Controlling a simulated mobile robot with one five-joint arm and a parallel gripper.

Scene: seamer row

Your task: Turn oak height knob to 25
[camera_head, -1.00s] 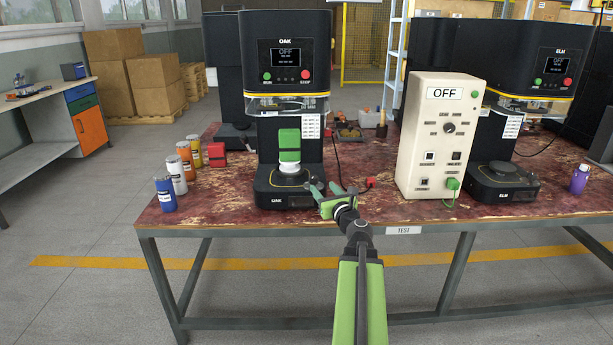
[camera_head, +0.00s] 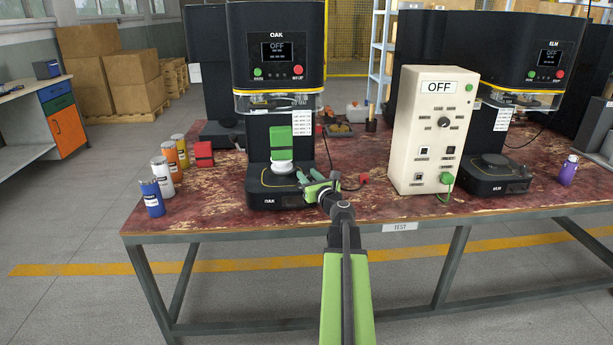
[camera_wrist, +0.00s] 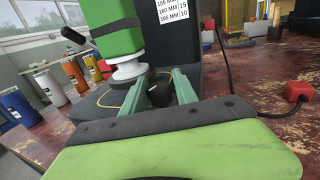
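The oak machine (camera_head: 277,95) stands on the table with its screen reading OFF. In the head view, my gripper (camera_head: 316,177) is at the right edge of the machine's low black base (camera_head: 275,199). In the wrist view, my gripper (camera_wrist: 160,85) has its two green fingers apart. A small dark part, seemingly the height knob (camera_wrist: 158,96), shows between them; I cannot tell whether they touch it. Its markings are not readable. A green block (camera_head: 281,143) stands above a white round piece (camera_head: 282,167) over the base. A height chart (camera_wrist: 183,10) is partly in view.
Several coloured cans (camera_head: 163,178) and a red block (camera_head: 204,154) are at the left. A red box with a cable (camera_wrist: 298,92) lies right of the gripper. A cream control box (camera_head: 432,130) reads OFF. The elm machine (camera_head: 530,75) and a purple bottle (camera_head: 568,171) are further right.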

